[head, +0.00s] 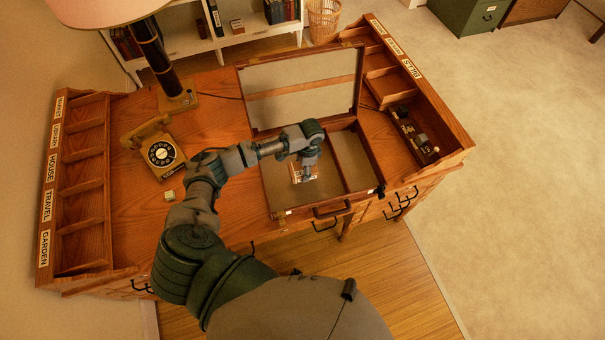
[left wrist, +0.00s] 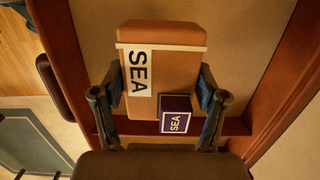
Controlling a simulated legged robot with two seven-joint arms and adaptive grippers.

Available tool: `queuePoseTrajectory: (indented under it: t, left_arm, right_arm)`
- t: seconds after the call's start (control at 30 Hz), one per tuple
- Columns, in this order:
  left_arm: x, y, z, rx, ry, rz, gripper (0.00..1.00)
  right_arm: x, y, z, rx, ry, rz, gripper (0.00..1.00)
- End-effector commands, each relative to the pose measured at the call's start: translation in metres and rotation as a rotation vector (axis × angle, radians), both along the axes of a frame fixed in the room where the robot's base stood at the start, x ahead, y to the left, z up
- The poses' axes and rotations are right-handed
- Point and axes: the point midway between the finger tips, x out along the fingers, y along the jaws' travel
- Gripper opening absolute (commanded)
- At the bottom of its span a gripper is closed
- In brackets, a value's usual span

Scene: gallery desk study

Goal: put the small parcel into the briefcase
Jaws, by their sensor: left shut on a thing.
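My forearm hides part of the briefcase. My right gripper is not in view.
The desk (head: 128,205) carries a yellow rotary telephone (head: 161,152) and a lamp (head: 160,60) to the left. Labelled pigeonhole racks stand at the left (head: 82,180) and right (head: 425,100) ends. The right rack holds small dark items. A divider (head: 349,165) splits the briefcase.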

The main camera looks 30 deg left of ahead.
Motion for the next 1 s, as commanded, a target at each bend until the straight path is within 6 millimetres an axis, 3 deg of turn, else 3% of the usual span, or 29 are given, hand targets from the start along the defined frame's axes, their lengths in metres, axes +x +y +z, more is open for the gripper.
queuePoseTrajectory:
  t: [0.4,0.73,0.77,0.8,0.87,1.0]
  left_arm:
    - [0.0,0.0,-0.049,0.0,0.001,0.002,0.26]
    - [0.0,-0.001,-0.052,0.001,-0.001,0.002,0.26]
    - [0.0,0.0,-0.053,0.001,0.001,0.002,0.75]
    - [0.0,0.0,-0.053,0.001,-0.001,0.002,0.85]
    - [0.0,0.0,-0.053,0.0,0.0,0.002,0.97]
    - [0.0,0.0,-0.053,0.0,0.0,0.003,0.97]
  right_arm:
    - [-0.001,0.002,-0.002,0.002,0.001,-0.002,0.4]
    - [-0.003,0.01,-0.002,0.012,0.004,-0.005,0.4]
    - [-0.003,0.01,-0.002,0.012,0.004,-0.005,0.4]
    - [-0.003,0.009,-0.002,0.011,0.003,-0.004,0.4]
    - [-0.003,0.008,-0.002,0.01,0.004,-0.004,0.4]
    - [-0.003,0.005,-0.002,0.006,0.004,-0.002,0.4]
